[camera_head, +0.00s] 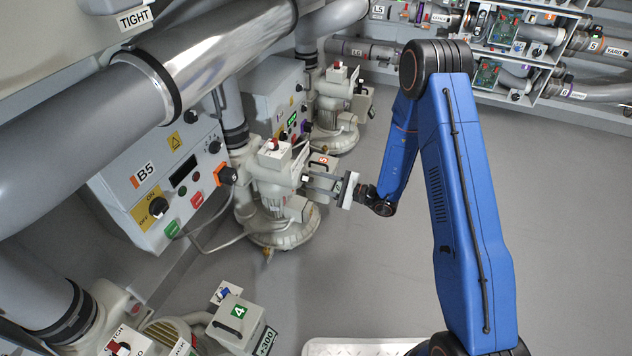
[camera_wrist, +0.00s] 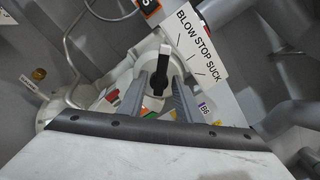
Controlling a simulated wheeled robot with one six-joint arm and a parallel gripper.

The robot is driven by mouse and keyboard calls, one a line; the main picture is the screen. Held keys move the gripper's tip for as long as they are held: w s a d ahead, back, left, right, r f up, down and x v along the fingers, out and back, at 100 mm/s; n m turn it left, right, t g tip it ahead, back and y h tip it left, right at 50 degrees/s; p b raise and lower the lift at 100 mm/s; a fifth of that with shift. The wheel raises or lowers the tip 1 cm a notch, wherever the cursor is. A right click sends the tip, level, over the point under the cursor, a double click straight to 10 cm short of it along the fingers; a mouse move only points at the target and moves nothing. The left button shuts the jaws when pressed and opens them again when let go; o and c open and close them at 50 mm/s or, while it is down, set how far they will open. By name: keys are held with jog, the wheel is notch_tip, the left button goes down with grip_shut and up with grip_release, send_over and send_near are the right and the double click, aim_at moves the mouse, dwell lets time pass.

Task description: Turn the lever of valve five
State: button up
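Valve five is on the pale blower (camera_head: 272,192) at centre left, near a box marked with a red 5 (camera_head: 323,160). In the wrist view its black lever (camera_wrist: 162,66) stands on a round pale hub, beside a white plate reading BLOW STOP SUCK (camera_wrist: 200,45). My gripper (camera_wrist: 159,78) is open, with one grey finger on each side of the lever. Gaps show on both sides, and I cannot tell how deep the lever sits between the fingers. In the head view my gripper (camera_head: 310,178) reaches left to the blower, and the lever is too small to make out.
A control box marked B5 (camera_head: 150,200) hangs on the left wall under a thick shiny pipe (camera_head: 215,60). A box with a green 4 (camera_head: 236,322) is at the bottom. Another blower (camera_head: 335,115) stands behind. The grey floor (camera_head: 370,270) around my arm is clear.

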grip_shut()
jog(key=shift+m, duration=0.4)
jog(key=m, duration=0.3)
jog(key=shift+w+r+m, duration=0.1)
jog(key=shift+w+m, duration=0.1)
jog(key=shift+m, duration=0.1)
jog(key=shift+w+d+m, duration=0.1)
jog(key=shift+w+m, duration=0.1)
jog(key=shift+m, duration=2)
grip_release()
